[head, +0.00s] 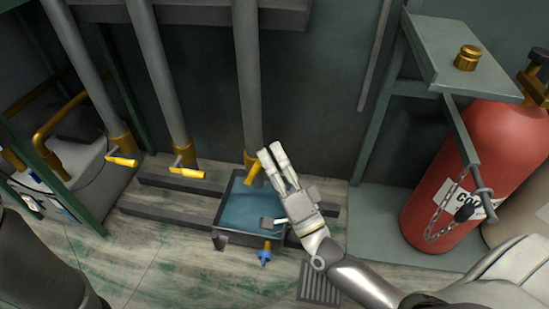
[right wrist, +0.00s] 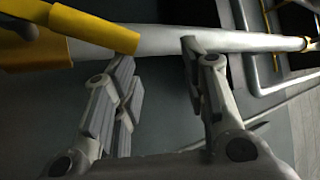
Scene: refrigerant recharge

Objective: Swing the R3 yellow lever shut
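Three grey pipes hang down, each with a brass fitting and a yellow lever; I see no R3 label. The yellow lever (head: 252,173) on the right pipe (head: 247,85) slants down beside my right gripper (head: 270,151). In the right wrist view, a yellow lever (right wrist: 97,26) lies at a shallow angle along the pipe (right wrist: 165,40). There my right gripper (right wrist: 157,52) is open, its fingers apart with nothing clearly between them. The lever is just beyond its left finger; contact cannot be told. My left gripper is not in view.
A blue tray (head: 228,240) stands below the right pipe. A red cylinder (head: 440,205) with a chain stands at right under a shelf (head: 465,75). A floor grate (head: 318,285) lies near my right arm.

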